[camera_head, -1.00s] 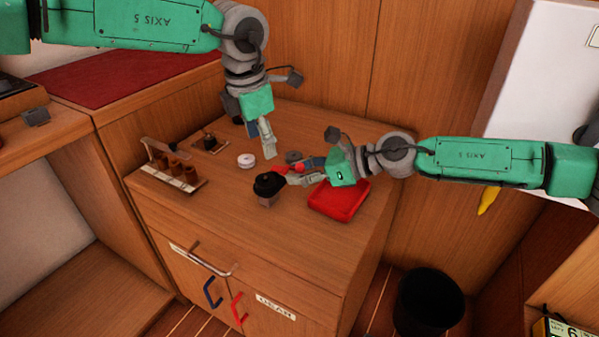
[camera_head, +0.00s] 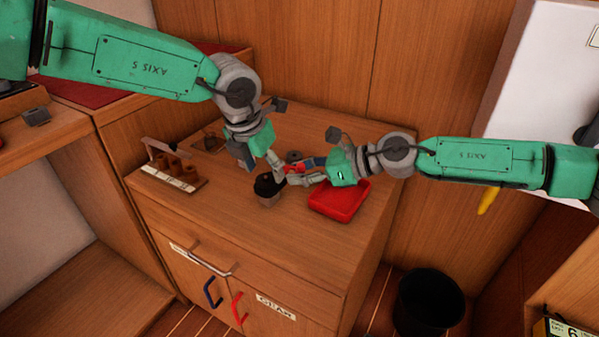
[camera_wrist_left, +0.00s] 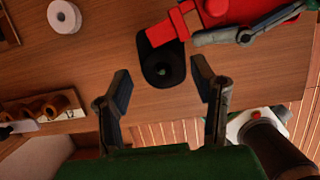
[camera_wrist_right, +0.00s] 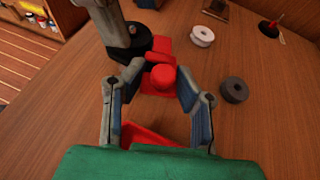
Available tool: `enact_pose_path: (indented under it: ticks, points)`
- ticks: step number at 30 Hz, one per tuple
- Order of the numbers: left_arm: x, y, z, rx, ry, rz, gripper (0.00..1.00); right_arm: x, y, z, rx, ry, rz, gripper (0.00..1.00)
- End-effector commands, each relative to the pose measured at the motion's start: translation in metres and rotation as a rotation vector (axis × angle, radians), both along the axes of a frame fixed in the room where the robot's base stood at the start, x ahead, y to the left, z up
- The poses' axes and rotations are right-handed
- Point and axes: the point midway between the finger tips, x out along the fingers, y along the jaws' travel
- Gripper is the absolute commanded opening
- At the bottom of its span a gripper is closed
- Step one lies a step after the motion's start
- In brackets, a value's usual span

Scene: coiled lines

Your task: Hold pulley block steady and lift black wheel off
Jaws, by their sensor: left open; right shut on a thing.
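A red piece with a rounded knob (camera_wrist_right: 162,77) reaches to the wheel's side. My right gripper (camera_head: 288,181) is shut on this red piece, beside the wheel. My left gripper (camera_head: 276,169) is open and points down close above the wheel. In the left wrist view the black wheel (camera_wrist_left: 162,68) lies ahead of the gap between my left fingertips, with a dark centre. The fingers do not visibly touch it.
A red tray (camera_head: 339,212) sits right of the block. A rack with brown spools (camera_head: 168,178) stands at the left. A white disc (camera_wrist_right: 202,36) and a dark ring (camera_wrist_right: 234,91) lie behind. The cabinet's front area is clear.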

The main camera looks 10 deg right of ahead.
Motion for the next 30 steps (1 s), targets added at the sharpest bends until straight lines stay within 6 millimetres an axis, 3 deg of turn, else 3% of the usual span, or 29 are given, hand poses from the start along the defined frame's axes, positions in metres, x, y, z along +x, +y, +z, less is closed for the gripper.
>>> enact_pose_path:
  ticks: [7,18,19,22,30]
  points:
    - [0.0,0.0,-0.022,-0.001,0.001,0.0,0.52,0.0,0.001,0.001,0.001,-0.001,0.0,0.0]
    - [0.0,0.0,-0.026,0.0,0.0,0.0,0.52,0.0,0.001,0.001,0.001,-0.001,0.0,0.0]
    - [0.0,0.0,-0.026,0.0,0.0,0.0,0.45,0.0,0.001,0.001,0.001,-0.001,0.0,0.0]
    - [0.0,0.0,-0.026,0.0,0.0,0.0,0.12,0.0,0.001,0.001,0.001,-0.001,0.0,0.0]
    - [0.0,0.0,-0.026,-0.001,-0.001,0.0,0.11,0.0,0.0,0.001,0.001,0.0,0.0,0.0]
